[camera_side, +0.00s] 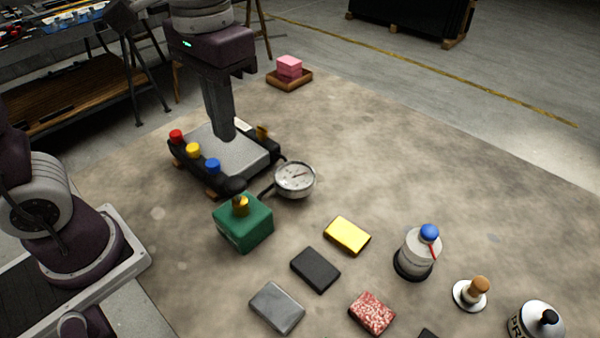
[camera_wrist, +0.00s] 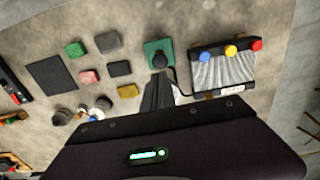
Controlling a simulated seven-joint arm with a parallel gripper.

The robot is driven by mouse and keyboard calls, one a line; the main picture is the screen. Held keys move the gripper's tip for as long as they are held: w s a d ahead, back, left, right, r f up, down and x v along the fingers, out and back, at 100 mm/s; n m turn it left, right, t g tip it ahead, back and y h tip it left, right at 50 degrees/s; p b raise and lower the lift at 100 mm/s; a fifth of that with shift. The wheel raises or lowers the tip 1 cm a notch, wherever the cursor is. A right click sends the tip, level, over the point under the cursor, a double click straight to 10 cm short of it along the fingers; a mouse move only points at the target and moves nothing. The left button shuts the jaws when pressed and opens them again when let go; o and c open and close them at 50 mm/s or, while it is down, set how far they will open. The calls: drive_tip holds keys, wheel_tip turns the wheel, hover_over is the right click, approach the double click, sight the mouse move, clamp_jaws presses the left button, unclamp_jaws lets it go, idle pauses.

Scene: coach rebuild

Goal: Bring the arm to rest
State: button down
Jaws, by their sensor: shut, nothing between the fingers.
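My gripper (camera_side: 223,134) hangs from my purple wrist at the upper left of the side view, its fingers pointing down and together with nothing between them. The fingertips appear over or in front of a black device with a grey ribbed top; I cannot tell how high above it they are. In the wrist view my gripper (camera_wrist: 158,82) shows as a narrow grey shape beside the green block and the device.
The device (camera_side: 232,158) has red, yellow and blue knobs. Nearby are a green block (camera_side: 243,226), a round gauge (camera_side: 295,180), a yellow block (camera_side: 347,235) and a white bottle (camera_side: 416,254). A pink block (camera_side: 289,66) sits in a wooden tray (camera_side: 290,83).

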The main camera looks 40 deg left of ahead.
drive_tip(key=s+a+t, duration=0.5)
drive_tip(key=s+a, duration=0.1)
drive_tip(key=s, duration=0.2)
drive_tip(key=shift+s+r+t, duration=0.15)
drive_tip(key=shift+s+t, duration=0.15)
drive_tip(key=shift+s, duration=0.1)
idle(0.5)
